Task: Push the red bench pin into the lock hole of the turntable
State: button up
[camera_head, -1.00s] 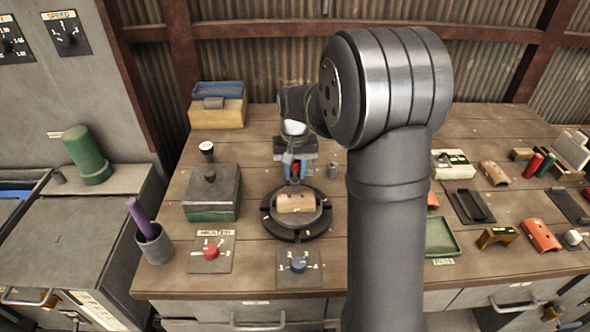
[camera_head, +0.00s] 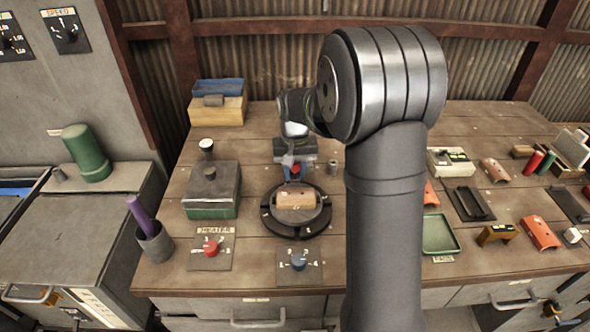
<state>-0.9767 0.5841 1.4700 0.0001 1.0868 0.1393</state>
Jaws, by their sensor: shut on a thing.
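The black turntable (camera_head: 297,231) sits on the bench with a tan curved block (camera_head: 296,200) on its middle. The lock hole and the pin's lower end are hidden, so I cannot tell whether the pin is in the hole.
A grey-green box (camera_head: 211,190) stands left of the turntable. Switch plates with a red knob (camera_head: 211,248) and a blue knob (camera_head: 299,262) lie in front. A small grey cylinder (camera_head: 332,168) stands close right of my gripper. A green tray (camera_head: 440,235) lies to the right.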

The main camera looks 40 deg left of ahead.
jog(key=shift+f, duration=0.65)
jog(key=o, duration=0.8)
jog(key=shift+f, duration=0.1)
jog(key=shift+c, duration=0.2)
jog(key=shift+f, duration=0.1)
jog(key=o, duration=0.5)
jog(key=shift+d, duration=0.1)
jog(key=shift+r, duration=3.15)
jog(key=shift+f, duration=0.1)
